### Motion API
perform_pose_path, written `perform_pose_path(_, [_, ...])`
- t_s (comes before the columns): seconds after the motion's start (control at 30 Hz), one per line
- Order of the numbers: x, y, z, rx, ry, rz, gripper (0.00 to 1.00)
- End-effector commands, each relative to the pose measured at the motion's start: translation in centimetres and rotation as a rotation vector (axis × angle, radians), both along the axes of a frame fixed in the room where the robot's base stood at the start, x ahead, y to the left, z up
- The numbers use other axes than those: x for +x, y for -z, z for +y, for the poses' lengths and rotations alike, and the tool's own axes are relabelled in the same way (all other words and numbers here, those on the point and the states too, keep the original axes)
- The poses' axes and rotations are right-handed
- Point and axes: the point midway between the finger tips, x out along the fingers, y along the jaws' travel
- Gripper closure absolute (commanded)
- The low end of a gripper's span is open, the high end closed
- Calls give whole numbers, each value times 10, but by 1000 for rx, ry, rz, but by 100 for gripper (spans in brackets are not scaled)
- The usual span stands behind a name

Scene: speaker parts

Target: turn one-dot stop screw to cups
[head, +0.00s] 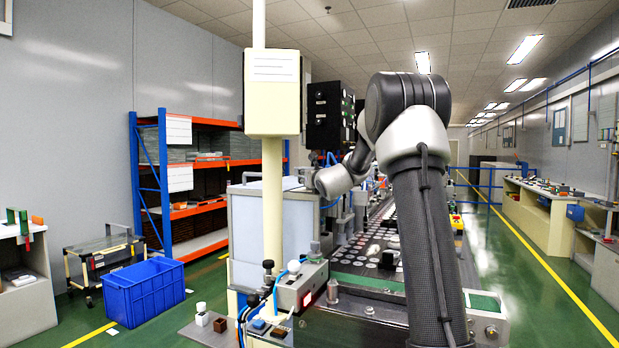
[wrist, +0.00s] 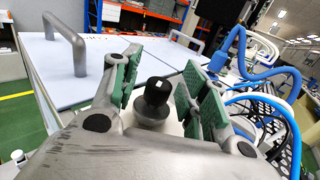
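In the wrist view, a black round knob (wrist: 157,95) with a small white mark on its face stands on a grey round base. I take it to be the stop screw, but the mark is too small to read as one dot. My gripper (wrist: 161,84) is open, with a green-padded finger on each side of the knob. Gaps show between the pads and the knob. In the head view, my gripper (head: 308,177) is small at the end of my arm, over the white cabinet (head: 270,240), and the knob cannot be made out. I cannot pick out a cups marking.
Grey handles (wrist: 68,45) stand on the white panel at the left of the wrist view. Blue hoses (wrist: 258,75) and cables run close on the right. In the head view, a conveyor (head: 365,262) with round discs lies beyond my arm, and a blue crate (head: 145,290) is at left.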

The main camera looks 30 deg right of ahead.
Motion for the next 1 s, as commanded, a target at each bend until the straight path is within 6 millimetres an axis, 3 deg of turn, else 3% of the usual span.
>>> perform_pose_path(0.33, [-10, -1, 2, 0, 0, -1, 56])
perform_pose_path(0.7, [-87, -1, 18, -1, 1, -1, 56])
perform_pose_path(1.0, [-117, 0, 24, -1, 0, 0, 56])
